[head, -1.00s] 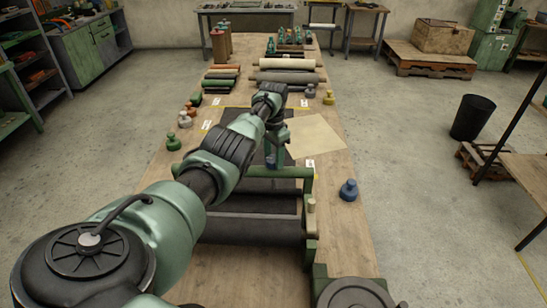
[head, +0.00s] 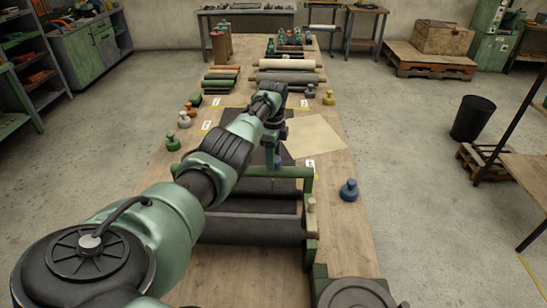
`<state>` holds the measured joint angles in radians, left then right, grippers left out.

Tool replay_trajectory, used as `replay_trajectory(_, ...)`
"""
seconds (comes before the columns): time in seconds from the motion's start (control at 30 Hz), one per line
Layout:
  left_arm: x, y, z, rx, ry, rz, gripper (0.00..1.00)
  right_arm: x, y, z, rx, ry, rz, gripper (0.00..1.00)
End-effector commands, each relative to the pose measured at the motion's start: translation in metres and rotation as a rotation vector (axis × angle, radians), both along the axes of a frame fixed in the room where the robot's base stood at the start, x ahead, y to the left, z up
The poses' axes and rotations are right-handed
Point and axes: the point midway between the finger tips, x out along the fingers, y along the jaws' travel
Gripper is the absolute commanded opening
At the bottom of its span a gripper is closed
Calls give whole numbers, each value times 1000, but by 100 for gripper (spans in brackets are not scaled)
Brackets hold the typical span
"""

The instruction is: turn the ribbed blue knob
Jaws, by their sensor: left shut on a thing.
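My left gripper (head: 276,154) points down at the green crossbar of the roller stand (head: 270,172), beyond the dark rollers. It is shut on the ribbed blue knob (head: 277,161), a small blue piece on top of the crossbar. My wrist and fingers hide most of the knob, so its ribs and its angle cannot be made out. My right gripper is out of view.
A separate blue knobbed piece (head: 348,190) stands on the table right of the stand. A tan sheet (head: 316,137) lies behind it. Rolls (head: 288,77) and several small coloured weights line the far table.

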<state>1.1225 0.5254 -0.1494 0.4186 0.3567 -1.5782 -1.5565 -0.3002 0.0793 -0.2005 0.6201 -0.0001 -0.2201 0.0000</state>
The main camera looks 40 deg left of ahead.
Motion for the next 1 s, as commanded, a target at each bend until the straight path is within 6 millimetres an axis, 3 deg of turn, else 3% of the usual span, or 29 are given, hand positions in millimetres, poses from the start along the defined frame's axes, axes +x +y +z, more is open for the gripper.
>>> replay_trajectory(0.5,1,1,1,3,-4,-406,8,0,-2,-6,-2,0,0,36)
replay_trajectory(1.0,1,1,2,3,-4,-533,8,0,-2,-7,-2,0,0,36)
